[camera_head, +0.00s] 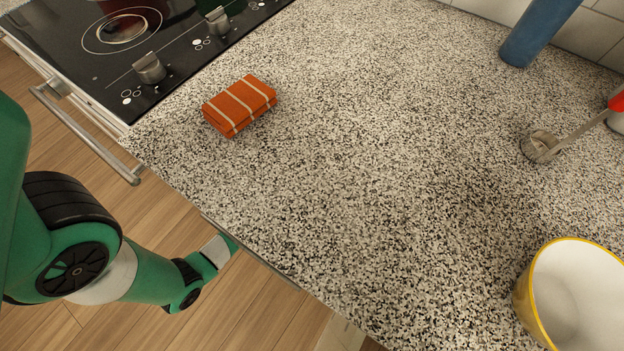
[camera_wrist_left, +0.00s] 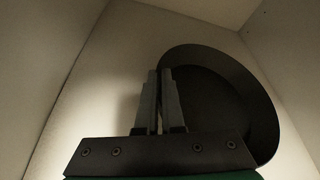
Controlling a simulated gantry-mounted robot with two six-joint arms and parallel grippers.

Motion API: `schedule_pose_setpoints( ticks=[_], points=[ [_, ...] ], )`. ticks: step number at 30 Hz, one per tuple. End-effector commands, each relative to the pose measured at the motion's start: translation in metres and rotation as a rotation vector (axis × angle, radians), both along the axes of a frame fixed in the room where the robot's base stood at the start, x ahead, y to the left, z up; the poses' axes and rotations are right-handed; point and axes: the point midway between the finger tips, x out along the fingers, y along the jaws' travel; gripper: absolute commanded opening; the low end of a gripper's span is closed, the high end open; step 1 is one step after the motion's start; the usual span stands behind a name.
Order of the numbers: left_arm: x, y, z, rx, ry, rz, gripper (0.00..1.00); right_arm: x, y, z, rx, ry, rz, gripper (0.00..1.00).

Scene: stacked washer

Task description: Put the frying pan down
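The dark, round frying pan (camera_wrist_left: 228,100) shows in the left wrist view, inside a pale, walled enclosure. My left gripper (camera_wrist_left: 159,74) has its two fingers close together at the pan's left edge, and it looks shut on the rim. The exact contact is dark and hard to see, and no handle shows. I cannot tell whether the pan touches the surface behind it. In the head view my left arm reaches down under the counter's front edge, so its gripper and the pan are hidden there. My right gripper is in neither view.
Pale walls (camera_wrist_left: 58,62) stand close around the pan. Above, the speckled counter (camera_head: 370,150) is mostly clear. It bears an orange striped block (camera_head: 240,105), a yellow-rimmed bowl (camera_head: 580,300), a metal utensil (camera_head: 540,146) and a blue cylinder (camera_head: 535,35). A black cooktop (camera_head: 100,65) lies left.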

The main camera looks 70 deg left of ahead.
Motion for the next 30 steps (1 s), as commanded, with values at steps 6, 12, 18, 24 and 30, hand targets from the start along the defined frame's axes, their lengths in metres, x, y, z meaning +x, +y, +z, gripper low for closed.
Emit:
schedule_pose_setpoints(
  ticks=[6, 12, 18, 24, 30],
  points=[
    [0.001, 0.002, 0.002, 0.002, -0.005, 0.003, 0.00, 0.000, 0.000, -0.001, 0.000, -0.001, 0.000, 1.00],
    [0.000, 0.001, -0.002, 0.000, -0.001, 0.002, 0.10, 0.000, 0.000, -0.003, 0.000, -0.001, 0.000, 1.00],
    [0.000, 0.001, -0.002, 0.000, -0.001, 0.002, 0.34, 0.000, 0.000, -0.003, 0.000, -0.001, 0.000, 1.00],
    [0.000, 0.001, -0.001, 0.001, -0.001, 0.002, 0.34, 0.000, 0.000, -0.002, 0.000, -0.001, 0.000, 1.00],
    [-0.014, -0.006, 0.009, -0.001, 0.000, 0.004, 0.34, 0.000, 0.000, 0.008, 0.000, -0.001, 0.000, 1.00]
  ],
)
